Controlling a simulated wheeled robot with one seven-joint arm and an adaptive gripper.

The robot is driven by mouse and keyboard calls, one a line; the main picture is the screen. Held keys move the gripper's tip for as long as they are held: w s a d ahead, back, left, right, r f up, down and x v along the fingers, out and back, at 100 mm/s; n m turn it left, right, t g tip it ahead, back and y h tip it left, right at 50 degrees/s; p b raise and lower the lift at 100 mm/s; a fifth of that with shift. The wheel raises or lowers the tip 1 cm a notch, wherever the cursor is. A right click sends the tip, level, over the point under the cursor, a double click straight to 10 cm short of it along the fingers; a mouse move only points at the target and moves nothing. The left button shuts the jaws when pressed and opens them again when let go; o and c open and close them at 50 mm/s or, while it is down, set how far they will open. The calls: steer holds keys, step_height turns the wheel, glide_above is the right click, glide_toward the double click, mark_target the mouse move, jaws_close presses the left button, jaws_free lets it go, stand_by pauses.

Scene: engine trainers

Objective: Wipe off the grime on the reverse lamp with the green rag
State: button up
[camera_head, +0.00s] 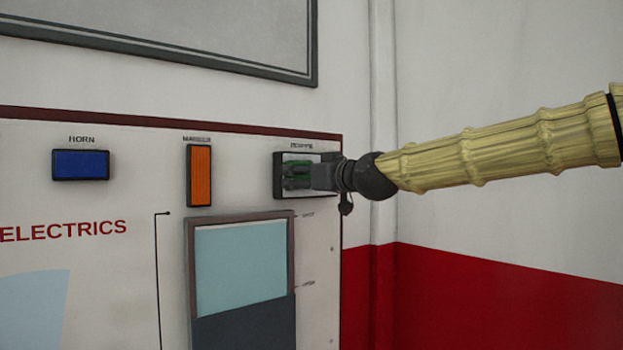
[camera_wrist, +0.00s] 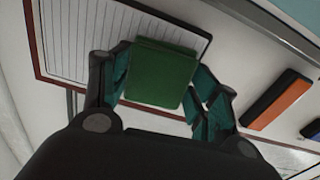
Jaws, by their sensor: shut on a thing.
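The reverse lamp (camera_head: 304,157) is a white lens in a dark frame at the upper right of the panel. In the wrist view its ribbed white lens (camera_wrist: 85,35) shows behind the rag. The green rag (camera_wrist: 160,75) is a folded square pad between my fingers. My gripper (camera_head: 297,175) is shut on it, right in front of the lamp. The rag and fingers hide part of the lens. I cannot tell whether the rag touches it. No grime is clear on the visible lens.
An orange marker lamp (camera_head: 200,175) and a blue horn block (camera_head: 81,164) sit left of the lamp on the white panel (camera_head: 130,190). A framed light-blue window (camera_head: 240,262) is below. A grey-framed board (camera_head: 210,30) hangs above. A wall pipe (camera_head: 383,80) runs at right.

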steer(key=shift+s+a, duration=0.35)
steer(key=shift+a, duration=0.1)
steer(key=shift+b+v, duration=1.05)
steer(key=shift+v, duration=1.95)
steer(key=b+v, duration=0.1)
steer(key=v, duration=0.2)
steer(key=shift+w, duration=0.1)
steer(key=shift+x, duration=3.15)
